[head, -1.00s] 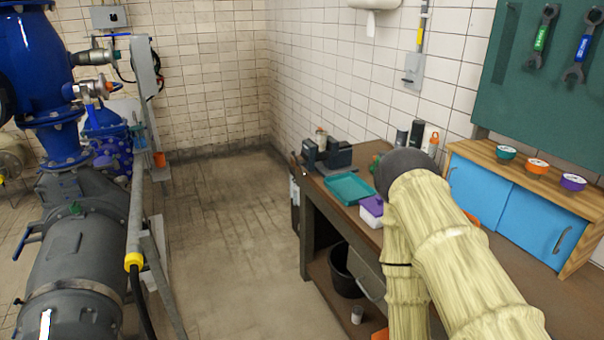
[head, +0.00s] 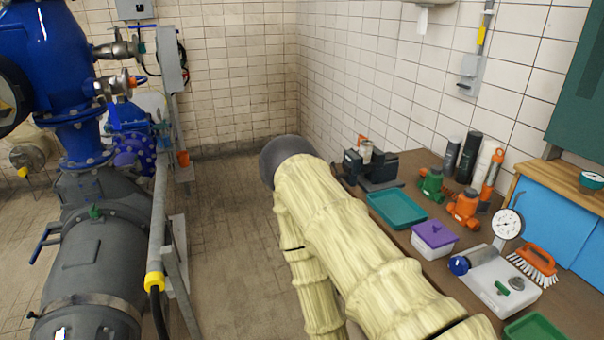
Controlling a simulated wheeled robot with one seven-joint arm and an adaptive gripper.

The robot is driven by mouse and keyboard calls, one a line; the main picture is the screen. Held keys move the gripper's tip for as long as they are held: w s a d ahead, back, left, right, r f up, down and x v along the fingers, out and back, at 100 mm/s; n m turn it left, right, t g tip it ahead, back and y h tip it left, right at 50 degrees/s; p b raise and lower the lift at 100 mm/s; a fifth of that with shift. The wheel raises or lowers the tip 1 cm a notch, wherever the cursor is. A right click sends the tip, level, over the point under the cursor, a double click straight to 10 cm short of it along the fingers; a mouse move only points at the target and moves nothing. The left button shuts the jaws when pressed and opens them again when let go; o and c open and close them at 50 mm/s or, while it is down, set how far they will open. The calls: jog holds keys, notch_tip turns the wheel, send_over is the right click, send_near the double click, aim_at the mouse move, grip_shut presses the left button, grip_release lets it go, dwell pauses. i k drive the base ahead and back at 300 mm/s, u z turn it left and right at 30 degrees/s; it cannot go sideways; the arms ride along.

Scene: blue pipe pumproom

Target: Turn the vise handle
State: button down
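The vise (head: 383,167) is dark blue-grey and stands at the far end of the workbench (head: 425,275), near the tiled wall. Two blocky jaws show, with a small light cylinder and an orange part between or behind them. I cannot make out its handle; my arm covers the area at the vise's near left. My arm, in a pale yellow ribbed sleeve with a dark rounded joint, crosses the middle of the head view. My gripper is not in view, so its state and distance from the vise do not show.
A teal tray (head: 397,209) lies just in front of the vise. Blue valves and grey piping (head: 95,255) fill the left; the floor between (head: 225,230) is clear.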

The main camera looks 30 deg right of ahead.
aim_at(341, 176)
jog(key=i, duration=0.6)
jog(key=z, duration=0.8)
jog(key=i, duration=0.55)
jog(key=z, duration=0.6)
